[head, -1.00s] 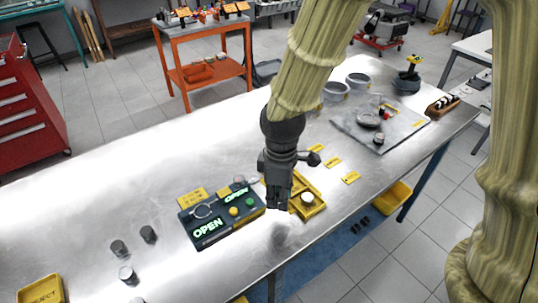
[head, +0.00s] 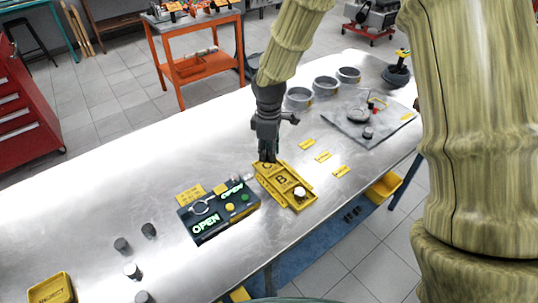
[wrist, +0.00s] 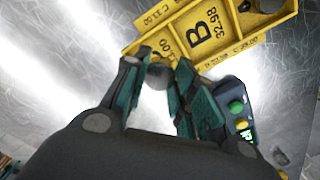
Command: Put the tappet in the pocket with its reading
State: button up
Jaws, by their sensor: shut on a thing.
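My gripper (head: 268,157) is at the far left end of the yellow pocket tray (head: 276,190). In the wrist view my gripper (wrist: 155,85) is shut on a grey, round tappet (wrist: 158,75), partly hidden by the fingers. The tappet appears beside the tray's edge in that view; its height is unclear. The tray (wrist: 215,58) shows a pocket marked B with 32.98. In the head view, C and B are legible, and a pale tappet (head: 300,192) sits in the near-right pocket.
Several loose tappets (head: 122,244) stand at the table's left, near a yellow reject bin (head: 50,290). Yellow labels (head: 323,157), grey rings (head: 325,86) and a grey plate (head: 345,128) lie at the right and back. The left middle of the table is clear.

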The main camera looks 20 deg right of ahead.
jog(key=shift+w, duration=0.15)
jog(key=shift+s+f, duration=0.2)
jog(key=shift+f, duration=0.05)
jog(key=shift+f+p, duration=0.4)
jog(key=shift+p, duration=0.05)
notch_tip(320, 180, down, 2)
jog(key=shift+w+f+p, duration=0.1)
jog(key=shift+w+p, duration=0.05)
jog(key=shift+p, duration=0.2)
jog(key=shift+s+f, duration=0.2)
jog(key=shift+f, duration=0.1)
jog(key=shift+f, duration=0.15)
jog(key=o, duration=1.1)
jog(key=shift+s, duration=0.15)
jog(key=shift+c, duration=0.2)
jog(key=shift+f, duration=0.2)
